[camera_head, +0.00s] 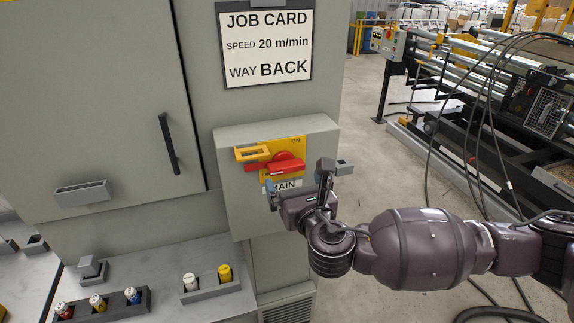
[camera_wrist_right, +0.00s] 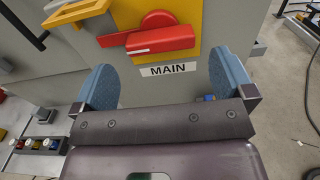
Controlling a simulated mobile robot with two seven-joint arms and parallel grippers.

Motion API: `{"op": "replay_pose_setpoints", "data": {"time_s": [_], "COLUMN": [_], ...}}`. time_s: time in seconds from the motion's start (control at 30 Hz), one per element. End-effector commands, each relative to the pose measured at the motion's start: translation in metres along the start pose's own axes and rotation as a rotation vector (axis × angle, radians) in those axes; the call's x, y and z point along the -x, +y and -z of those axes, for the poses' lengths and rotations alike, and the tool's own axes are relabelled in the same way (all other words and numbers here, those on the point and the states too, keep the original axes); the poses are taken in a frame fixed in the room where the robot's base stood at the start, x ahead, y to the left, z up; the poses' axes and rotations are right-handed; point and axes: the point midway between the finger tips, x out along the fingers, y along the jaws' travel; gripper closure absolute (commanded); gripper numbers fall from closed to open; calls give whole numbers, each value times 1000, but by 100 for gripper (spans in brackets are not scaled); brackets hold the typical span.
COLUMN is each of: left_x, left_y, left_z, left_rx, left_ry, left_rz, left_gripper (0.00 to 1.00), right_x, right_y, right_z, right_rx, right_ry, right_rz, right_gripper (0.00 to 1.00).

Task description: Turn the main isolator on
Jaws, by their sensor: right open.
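The main isolator's red handle (camera_head: 284,165) sits on a yellow plate (camera_head: 298,145) on a grey box, above a MAIN label (camera_head: 284,185). The handle lies roughly level across the plate. ON is printed at the plate's upper right; lettering at lower left is partly hidden. In the right wrist view the red handle (camera_wrist_right: 160,39) is just beyond the fingers, near the top. My right gripper (camera_head: 298,178) is open and empty in front of the box's lower part; its blue finger pads (camera_wrist_right: 166,82) stand wide apart, below the handle. My left gripper is not in view.
A yellow bracket (camera_head: 262,151) juts out left of the handle. A job card (camera_head: 266,44) hangs above the box (camera_head: 237,190). A cabinet door handle (camera_head: 168,143) is to the left. Several coloured knobs (camera_head: 97,302) sit on the ledge below.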

Motion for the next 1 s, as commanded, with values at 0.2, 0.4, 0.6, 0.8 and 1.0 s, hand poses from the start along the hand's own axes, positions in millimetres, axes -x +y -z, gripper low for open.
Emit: {"op": "replay_pose_setpoints", "data": {"time_s": [0.2, 0.4, 0.6, 0.8, 1.0], "left_x": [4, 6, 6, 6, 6], "left_y": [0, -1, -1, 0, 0], "left_z": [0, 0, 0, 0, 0], "left_rx": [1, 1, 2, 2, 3], "left_ry": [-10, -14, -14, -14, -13], "left_rz": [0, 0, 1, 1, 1], "left_gripper": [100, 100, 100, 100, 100], "right_x": [-36, -54, -61, -61, -61], "right_y": [0, 0, 0, 0, 0], "right_z": [-1, 0, 0, 0, 0], "right_rx": [0, -1, -2, -2, -2], "right_ry": [1, 1, 1, 1, 1], "right_rz": [1, 0, -1, -1, -1], "right_gripper": [0, 0, 0, 0, 26]}}
